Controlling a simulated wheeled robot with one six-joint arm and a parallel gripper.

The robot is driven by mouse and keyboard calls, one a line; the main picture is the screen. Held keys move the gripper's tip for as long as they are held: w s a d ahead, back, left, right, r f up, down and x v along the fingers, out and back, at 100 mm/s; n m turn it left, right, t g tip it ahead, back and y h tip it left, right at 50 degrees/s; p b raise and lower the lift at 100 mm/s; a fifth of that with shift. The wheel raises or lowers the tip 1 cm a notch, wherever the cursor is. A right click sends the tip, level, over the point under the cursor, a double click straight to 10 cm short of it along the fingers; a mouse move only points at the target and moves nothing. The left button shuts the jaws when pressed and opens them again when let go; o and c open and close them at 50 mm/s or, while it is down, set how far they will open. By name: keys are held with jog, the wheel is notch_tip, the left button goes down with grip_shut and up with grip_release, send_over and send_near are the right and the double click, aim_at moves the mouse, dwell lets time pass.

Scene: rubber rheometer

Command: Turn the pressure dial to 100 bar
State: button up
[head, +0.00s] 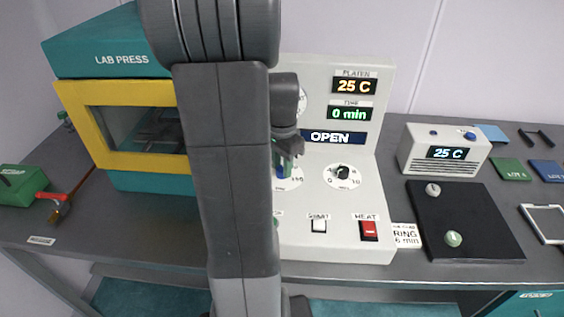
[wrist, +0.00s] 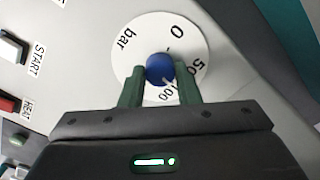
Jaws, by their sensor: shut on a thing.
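The pressure dial is a blue knob (wrist: 160,68) on a round white face marked 0, 50, 100 and bar, on the sloped press panel (head: 318,240). My gripper (wrist: 160,76) is shut on the blue knob, with one green finger on each side of it. A short pale mark shows on the knob's lower right side, towards the 50 and 100 end; its exact reading is hard to tell. In the head view the knob (head: 280,173) is mostly hidden behind my gripper (head: 287,160).
A second dial with a black knob (head: 342,171) sits to the right. Below are a white START switch (head: 319,225) and a red HEAT switch (head: 368,230). The display (head: 333,138) reads OPEN. The lab press (head: 110,125) stands at left behind my arm.

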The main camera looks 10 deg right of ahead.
aim_at(282, 168)
jog(key=m, duration=0.5)
jog(key=shift+p, duration=0.3)
dwell(0.4)
jog(key=o, duration=1)
jog(key=shift+c, duration=0.2)
notch_tip(282, 168, up, 14)
jog(key=shift+f, duration=0.1)
notch_tip(282, 168, down, 14)
jog(key=shift+r, duration=0.1)
